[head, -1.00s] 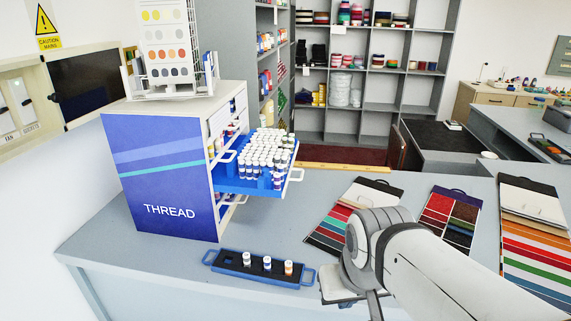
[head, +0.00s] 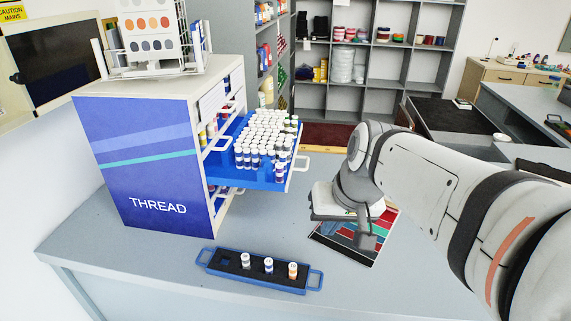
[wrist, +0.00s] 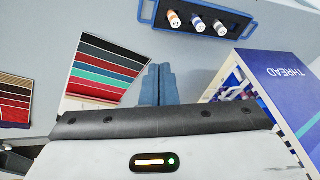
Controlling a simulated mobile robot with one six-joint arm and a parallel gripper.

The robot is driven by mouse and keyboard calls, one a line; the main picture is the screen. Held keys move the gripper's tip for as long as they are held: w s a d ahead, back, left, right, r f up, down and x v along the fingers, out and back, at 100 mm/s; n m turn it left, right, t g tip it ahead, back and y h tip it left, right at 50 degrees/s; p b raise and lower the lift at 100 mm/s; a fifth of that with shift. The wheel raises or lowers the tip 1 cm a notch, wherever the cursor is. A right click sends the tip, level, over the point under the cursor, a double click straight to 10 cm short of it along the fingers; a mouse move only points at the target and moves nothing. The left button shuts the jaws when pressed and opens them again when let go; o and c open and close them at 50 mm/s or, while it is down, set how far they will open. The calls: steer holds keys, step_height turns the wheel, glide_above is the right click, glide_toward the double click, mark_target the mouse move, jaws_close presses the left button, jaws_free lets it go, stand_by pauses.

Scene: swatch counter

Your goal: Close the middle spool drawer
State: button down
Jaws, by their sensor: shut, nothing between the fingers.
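The middle spool drawer (head: 262,179) is a blue tray full of white-capped spools. It stands pulled out to the right from the purple THREAD cabinet (head: 140,165), with a white handle (head: 299,174) at its front end. The drawers above and below it look pushed in. My gripper (head: 366,240) is to the right of the drawer handle, apart from it, above the counter. In the wrist view its fingers (wrist: 157,85) are together and empty. The drawer itself is not clear in the wrist view; only the cabinet's side and part of its front show there.
A blue carrier (head: 262,278) with three spools lies on the counter in front of the cabinet. A striped swatch card (head: 350,250) lies under my gripper. A wire rack (head: 150,35) stands on the cabinet. The counter between carrier and card is clear.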

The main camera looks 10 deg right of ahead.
steer(key=w+d+r+m+t+y+b, duration=0.1)
steer(key=w+d+r, duration=0.1)
steer(key=w, duration=0.4)
steer(key=w+d+r+t+y+b, duration=0.1)
steer(key=w+d+r, duration=0.2)
steer(key=w, duration=0.2)
steer(key=w+a+f+p, duration=0.2)
steer(key=w+a+f, duration=0.5)
steer(key=shift+a+f+y, duration=0.15)
steer(key=shift+f+y, duration=0.15)
